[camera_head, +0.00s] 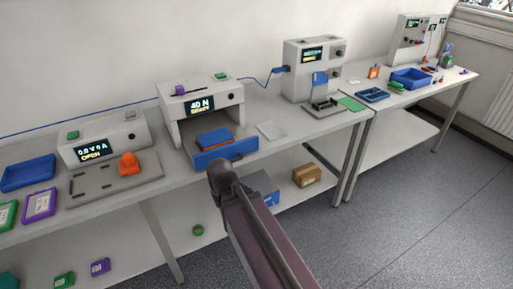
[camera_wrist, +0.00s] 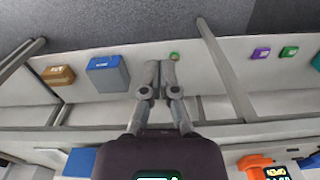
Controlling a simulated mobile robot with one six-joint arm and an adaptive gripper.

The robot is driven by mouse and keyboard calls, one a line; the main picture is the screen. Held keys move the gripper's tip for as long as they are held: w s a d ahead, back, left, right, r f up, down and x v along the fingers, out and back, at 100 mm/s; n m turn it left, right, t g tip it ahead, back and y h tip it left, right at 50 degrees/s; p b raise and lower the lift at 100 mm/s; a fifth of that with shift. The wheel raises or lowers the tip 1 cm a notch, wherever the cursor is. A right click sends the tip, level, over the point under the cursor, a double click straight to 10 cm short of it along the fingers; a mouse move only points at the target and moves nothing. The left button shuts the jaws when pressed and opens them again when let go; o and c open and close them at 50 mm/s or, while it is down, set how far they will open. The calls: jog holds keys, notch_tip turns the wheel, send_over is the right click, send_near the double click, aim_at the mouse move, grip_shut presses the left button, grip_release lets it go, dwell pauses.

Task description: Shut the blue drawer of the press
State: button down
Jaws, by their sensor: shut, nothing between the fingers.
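The press (camera_head: 203,103) stands on the bench in the head view, its display reading 40 N. Its blue drawer (camera_head: 228,152) is pulled out toward the front, with a blue and orange piece (camera_head: 214,138) lying in it. My arm's dark end lies just in front of the drawer and hides my fingers there. In the wrist view my gripper (camera_wrist: 157,78) is shut and empty, its fingers over the lower shelf area. A blue patch beside my gripper's body there looks like one end of the drawer; the body hides the rest. I cannot tell whether anything touches the drawer.
Left of the press is a device with an orange part (camera_head: 129,164) and a blue tray (camera_head: 28,173). Right of it lie a pale pad (camera_head: 271,130) and another machine (camera_head: 314,68). A cardboard box (camera_head: 306,175) sits on the lower shelf. Floor is free at right.

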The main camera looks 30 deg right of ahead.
jog(key=shift+a, duration=0.2)
jog(key=w+d+f+m+t+y+b, duration=0.25)
jog(key=w+m+t+b, duration=0.2)
jog(key=m, duration=0.25)
jog(key=w+d+f+m+t+y+b, duration=0.1)
jog(key=w+d+m+t+y+b, duration=0.1)
jog(key=w+m+t+y+b, duration=0.35)
jog(key=w+d+r+m+t+h+b, duration=0.1)
jog(key=d+m+t+h+b, duration=0.2)
jog(key=d+m, duration=0.7)
jog(key=w+d+r+m+t+h+b, duration=0.1)
jog(key=d+m+t+h+b, duration=0.3)
jog(key=d+m, duration=0.6)
jog(key=r+m+t+b, duration=0.1)
jog(key=m+b, duration=0.1)
jog(key=m, duration=0.1)
jog(key=shift+d, duration=0.15)
jog(key=shift+w, duration=0.2)
